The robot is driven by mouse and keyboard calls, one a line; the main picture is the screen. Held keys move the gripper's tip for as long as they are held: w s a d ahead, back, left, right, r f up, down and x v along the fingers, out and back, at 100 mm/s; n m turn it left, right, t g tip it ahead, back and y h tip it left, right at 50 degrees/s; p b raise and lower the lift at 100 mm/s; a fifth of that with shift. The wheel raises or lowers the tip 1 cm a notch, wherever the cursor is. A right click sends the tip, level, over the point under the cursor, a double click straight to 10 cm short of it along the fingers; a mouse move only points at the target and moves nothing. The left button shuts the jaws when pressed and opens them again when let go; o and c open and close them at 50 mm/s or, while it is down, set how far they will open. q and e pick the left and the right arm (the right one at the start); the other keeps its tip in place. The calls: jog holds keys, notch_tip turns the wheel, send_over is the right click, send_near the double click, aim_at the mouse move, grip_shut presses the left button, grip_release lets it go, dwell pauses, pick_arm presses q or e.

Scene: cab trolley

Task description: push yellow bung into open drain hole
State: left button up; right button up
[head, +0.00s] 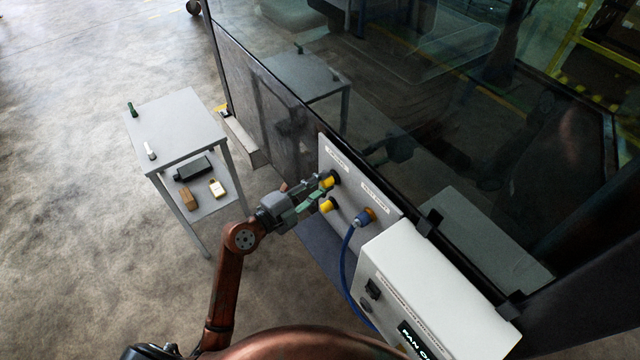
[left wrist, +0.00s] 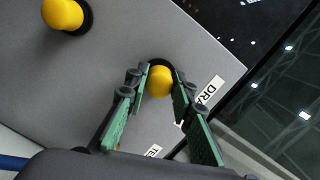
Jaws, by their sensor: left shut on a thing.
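My left gripper (head: 317,189) is at the grey panel (head: 350,207), its fingers closed about a yellow bung (head: 327,182). In the left wrist view this bung (left wrist: 160,82) shows between the green finger pads, in front of a black ring (left wrist: 159,63) beside a label that starts "DRA". The bung lines up with the ring, but I cannot tell how deep it sits. A second yellow bung (head: 326,205) sits in the panel just below; in the left wrist view it (left wrist: 63,14) fills another black ring. My right gripper is not in view.
A blue cable (head: 347,258) is plugged into the panel right of the gripper, above a white control box (head: 430,290). A glass pane (head: 400,110) rises behind the panel. A small grey trolley (head: 180,125) with several items stands at the left, with open floor around it.

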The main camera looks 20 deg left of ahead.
pick_arm(q)
jog(key=o, duration=1)
jog(key=v, duration=1.2)
jog(key=shift+o, duration=0.7)
jog(key=o, duration=1.1)
